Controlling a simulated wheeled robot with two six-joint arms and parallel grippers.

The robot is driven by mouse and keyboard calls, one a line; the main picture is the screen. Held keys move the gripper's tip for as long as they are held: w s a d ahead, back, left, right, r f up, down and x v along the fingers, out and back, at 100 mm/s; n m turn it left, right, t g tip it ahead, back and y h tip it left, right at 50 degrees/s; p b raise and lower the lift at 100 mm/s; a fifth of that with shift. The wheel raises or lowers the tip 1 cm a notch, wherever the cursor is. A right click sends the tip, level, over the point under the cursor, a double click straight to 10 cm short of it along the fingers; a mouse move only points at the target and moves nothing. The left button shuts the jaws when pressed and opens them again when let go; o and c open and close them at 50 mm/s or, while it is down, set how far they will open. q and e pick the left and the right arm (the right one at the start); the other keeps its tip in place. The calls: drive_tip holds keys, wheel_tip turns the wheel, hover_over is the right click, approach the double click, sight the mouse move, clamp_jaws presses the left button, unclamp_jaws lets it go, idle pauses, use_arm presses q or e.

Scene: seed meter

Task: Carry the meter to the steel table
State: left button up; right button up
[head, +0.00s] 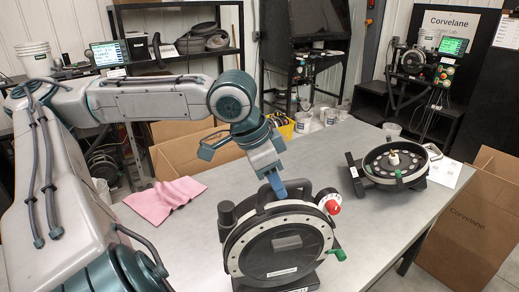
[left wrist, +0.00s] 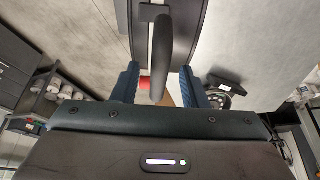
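A black round seed meter (head: 280,245) with a pale studded ring, a red knob and a green handle stands upright at the front of the grey steel-looking table (head: 190,235). My left gripper (head: 277,188) points down at the top of this meter. In the left wrist view its blue fingers (left wrist: 157,88) are apart, with the meter's dark handle (left wrist: 160,55) between them. Gaps show on both sides of the handle. My right gripper is in neither view.
A second round meter (head: 395,163) lies flat at the table's right, beside a white paper. A pink cloth (head: 165,199) lies at the left. Cups (head: 303,122) stand along the back edge. Cardboard boxes (head: 470,225) stand beside and behind the table. The table's middle is mostly clear.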

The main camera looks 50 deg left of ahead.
use_arm(q)
drive_tip(key=v, duration=1)
drive_tip(key=shift+s, duration=0.1)
idle(0.3)
